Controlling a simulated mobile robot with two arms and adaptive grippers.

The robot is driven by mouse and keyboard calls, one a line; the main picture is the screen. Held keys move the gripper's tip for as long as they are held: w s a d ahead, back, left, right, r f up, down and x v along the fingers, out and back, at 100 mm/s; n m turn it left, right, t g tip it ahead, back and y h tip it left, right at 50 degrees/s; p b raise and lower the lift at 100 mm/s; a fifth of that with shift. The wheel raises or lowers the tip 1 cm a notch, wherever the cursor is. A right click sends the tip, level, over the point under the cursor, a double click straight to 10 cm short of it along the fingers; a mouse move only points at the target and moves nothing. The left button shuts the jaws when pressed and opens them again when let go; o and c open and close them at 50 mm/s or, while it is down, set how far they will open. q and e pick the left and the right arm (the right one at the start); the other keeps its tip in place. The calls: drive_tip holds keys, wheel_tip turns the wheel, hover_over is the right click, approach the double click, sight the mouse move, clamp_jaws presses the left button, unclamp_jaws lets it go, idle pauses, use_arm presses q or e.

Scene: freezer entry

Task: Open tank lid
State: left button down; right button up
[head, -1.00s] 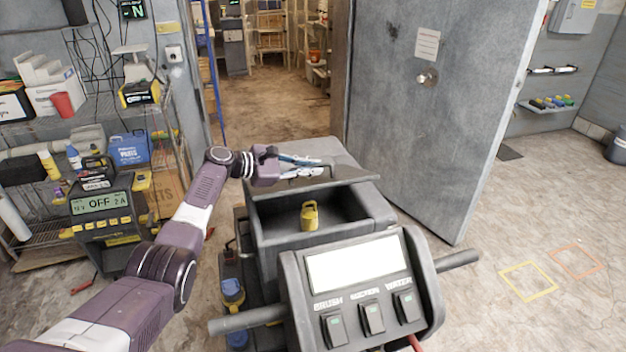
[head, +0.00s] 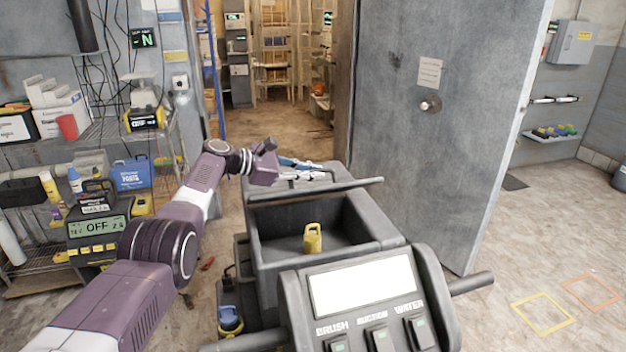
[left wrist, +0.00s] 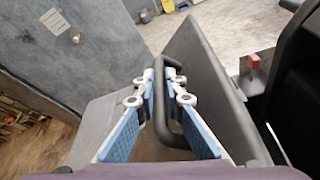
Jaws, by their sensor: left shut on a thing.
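The tank (head: 374,250) of a dark grey cleaning machine stands in front of me in the head view, its top opening uncovered. Its lid (head: 345,187) is raised along the far side of the opening and shows nearly edge-on. My left gripper (head: 318,174) is behind the lid. In the left wrist view, its blue-padded fingers (left wrist: 162,88) are shut on the lid's dark bar handle (left wrist: 178,136), and the lid (left wrist: 205,75) stands steeply beside them. A yellow object (head: 313,238) sits inside the tank. My right gripper is not in view.
The machine's control panel (head: 365,290) and push bar (head: 470,284) are nearest me. A large grey door (head: 440,150) stands open behind the tank at right. A cluttered wire shelf (head: 100,135) is at left. Open floor lies at right, with yellow (head: 542,330) and orange floor outlines.

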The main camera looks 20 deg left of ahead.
use_arm(q)
drive_tip(key=shift+w+a+r, duration=0.1)
drive_tip(key=shift+r, duration=0.05)
idle(0.3)
drive_tip(key=c, duration=2)
unclamp_jaws()
drive_tip(key=v, duration=1.2)
